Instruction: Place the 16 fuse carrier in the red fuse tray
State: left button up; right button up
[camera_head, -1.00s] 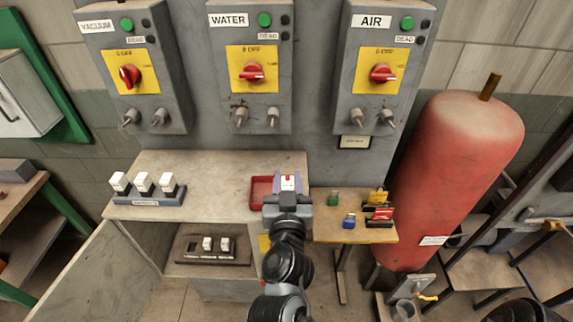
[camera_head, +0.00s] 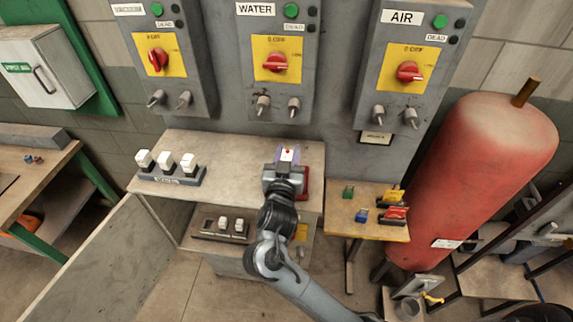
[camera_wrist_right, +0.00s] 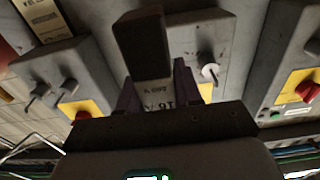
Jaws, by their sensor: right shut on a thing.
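My right gripper (camera_head: 287,160) is shut on the 16 fuse carrier (camera_head: 288,153), above the worktop. The carrier looks pale with a red mark on top in the head view. In the right wrist view the carrier (camera_wrist_right: 158,96) sits between the fingers of my gripper (camera_wrist_right: 156,85), with a "16 A" label and a dark block end. The red fuse tray (camera_head: 304,183) lies on the right part of the worktop, mostly hidden behind my gripper; its right side shows. The carrier appears left of and behind the tray's visible part. My left gripper is out of view.
A rack (camera_head: 167,177) with white-topped carriers stands on the worktop's left (camera_head: 225,150). A lower shelf holds a dark block (camera_head: 212,228) with white pieces. A side table (camera_head: 345,224) at right carries green, blue, yellow and red items. Switch boxes line the wall behind.

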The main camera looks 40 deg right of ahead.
jog(key=shift+w+d+f, duration=0.1)
jog(key=shift+w+f, duration=0.15)
jog(key=shift+w, duration=0.1)
jog(key=shift+f, duration=2)
jog(key=shift+f, duration=0.45)
jog(key=shift+f, duration=0.1)
jog(key=o, duration=1.1)
